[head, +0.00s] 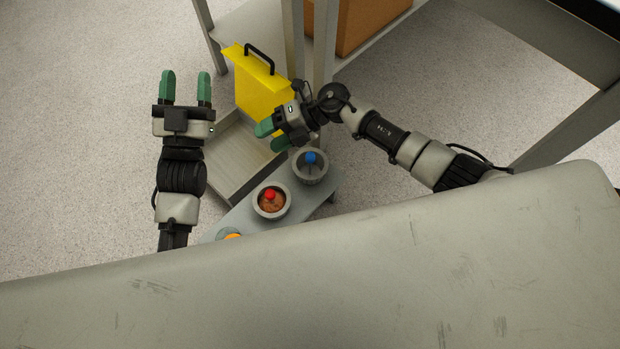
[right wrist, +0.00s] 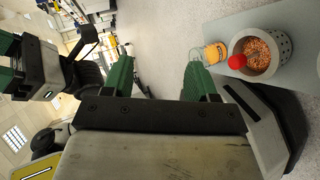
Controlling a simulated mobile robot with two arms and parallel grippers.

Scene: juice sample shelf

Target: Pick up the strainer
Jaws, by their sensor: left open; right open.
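No thing is plainly marked as the strainer; two grey round cups stand on the small grey shelf. One cup (head: 325,174) has a blue-topped item inside. The other cup (head: 287,208) holds orange-brown bits and a red-topped item; in the right wrist view its wall (right wrist: 286,52) is perforated like a strainer. My right gripper (head: 272,137) is open and empty, a little above and left of the blue-topped cup in the head view. Its fingers (right wrist: 157,78) have nothing between them. My left gripper (head: 186,78) is open and empty, off to the left of the tray.
A yellow case (head: 258,90) with a black handle stands behind my right gripper. A grey tray (head: 225,160) lies between the grippers. An orange item (head: 229,237) is partly hidden at the shelf's near end. A table frame with a brown box (head: 360,22) stands at the back.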

